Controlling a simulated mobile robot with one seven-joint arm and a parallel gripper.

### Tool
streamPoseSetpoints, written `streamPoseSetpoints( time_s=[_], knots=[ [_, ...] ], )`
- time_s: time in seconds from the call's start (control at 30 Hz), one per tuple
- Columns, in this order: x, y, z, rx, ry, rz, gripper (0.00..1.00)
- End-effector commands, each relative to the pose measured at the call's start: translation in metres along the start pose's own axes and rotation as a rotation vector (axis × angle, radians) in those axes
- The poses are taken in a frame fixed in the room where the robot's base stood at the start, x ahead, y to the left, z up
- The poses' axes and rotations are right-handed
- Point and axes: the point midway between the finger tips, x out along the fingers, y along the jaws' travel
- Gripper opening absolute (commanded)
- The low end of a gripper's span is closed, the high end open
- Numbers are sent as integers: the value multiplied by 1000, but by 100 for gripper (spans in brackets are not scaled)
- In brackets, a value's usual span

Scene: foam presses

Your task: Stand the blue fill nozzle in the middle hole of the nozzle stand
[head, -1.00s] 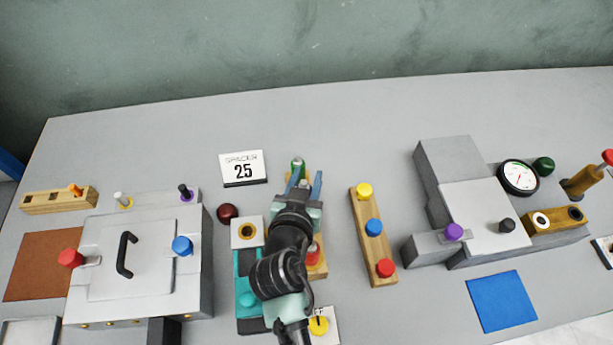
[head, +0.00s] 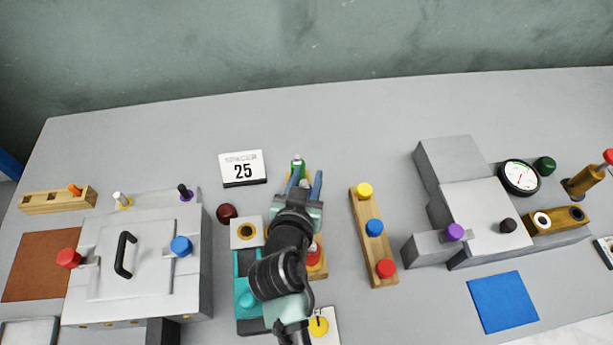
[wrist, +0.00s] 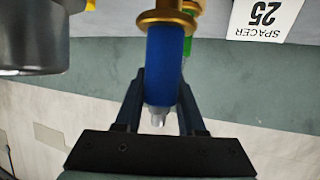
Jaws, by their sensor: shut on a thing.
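The blue fill nozzle (wrist: 165,65) is between my gripper's fingers in the wrist view, with a silver tip towards the palm and a brass collar (wrist: 168,18) at its far end. My gripper (head: 306,178) is shut on it. In the head view my gripper is over the wooden nozzle stand (head: 318,272). A green nozzle (head: 298,166) stands at the stand's far end and a red nozzle (head: 314,252) at its near end. My gripper and arm hide the middle hole. I cannot tell whether the blue nozzle's lower end is in the hole or above it.
A teal device (head: 246,262) lies close left of my arm. A wooden strip (head: 383,258) with yellow, blue and red knobs lies to the right. A grey press (head: 130,265) stands left, another (head: 480,215) right. A spacer card (head: 243,169) lies behind.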

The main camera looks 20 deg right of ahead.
Motion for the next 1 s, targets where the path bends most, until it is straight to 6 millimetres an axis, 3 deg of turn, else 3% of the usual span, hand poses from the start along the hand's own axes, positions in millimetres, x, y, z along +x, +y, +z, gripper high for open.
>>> streamPoseSetpoints(
  time_s=[1.0],
  knots=[
    [7, 0, 15, 1, 3, -1, 0]
  ],
)
